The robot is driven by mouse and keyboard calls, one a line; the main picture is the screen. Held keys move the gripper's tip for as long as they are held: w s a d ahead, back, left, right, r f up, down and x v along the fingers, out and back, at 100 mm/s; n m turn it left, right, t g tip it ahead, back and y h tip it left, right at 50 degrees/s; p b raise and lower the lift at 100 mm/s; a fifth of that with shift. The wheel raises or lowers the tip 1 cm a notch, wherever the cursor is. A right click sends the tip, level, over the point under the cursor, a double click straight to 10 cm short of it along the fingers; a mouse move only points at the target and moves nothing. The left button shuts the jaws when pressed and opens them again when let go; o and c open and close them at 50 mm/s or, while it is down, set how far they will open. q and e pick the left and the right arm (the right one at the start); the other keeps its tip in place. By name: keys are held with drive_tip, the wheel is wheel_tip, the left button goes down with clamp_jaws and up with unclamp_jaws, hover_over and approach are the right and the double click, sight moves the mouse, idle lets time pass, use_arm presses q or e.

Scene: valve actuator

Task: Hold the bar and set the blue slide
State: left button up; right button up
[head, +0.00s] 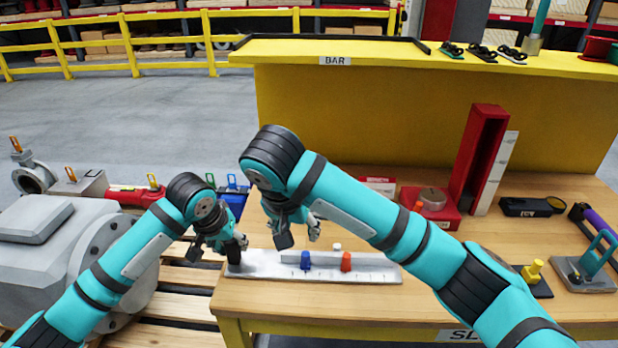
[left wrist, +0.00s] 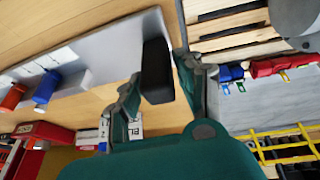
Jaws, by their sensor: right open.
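The bar (head: 272,262) is a pale grey rail on the wooden table's front left; it also shows in the left wrist view (left wrist: 110,62). It carries the blue slide (head: 305,260), an orange-red slide (head: 346,262) and a white peg (head: 337,247). The blue slide also shows in the left wrist view (left wrist: 46,88). My left gripper (head: 236,248) is at the bar's left end, its fingers against both sides of the black end block (left wrist: 157,70).
A tall red holder (head: 478,160) and a red base (head: 431,208) stand behind the bar to the right. A yellow shelf (head: 440,68) labelled BAR closes off the back. A grey machine housing (head: 55,255) lies left, beyond the table's edge. Small fixtures crowd the table's right side.

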use_arm(q)
drive_tip(key=shift+o, duration=1.4)
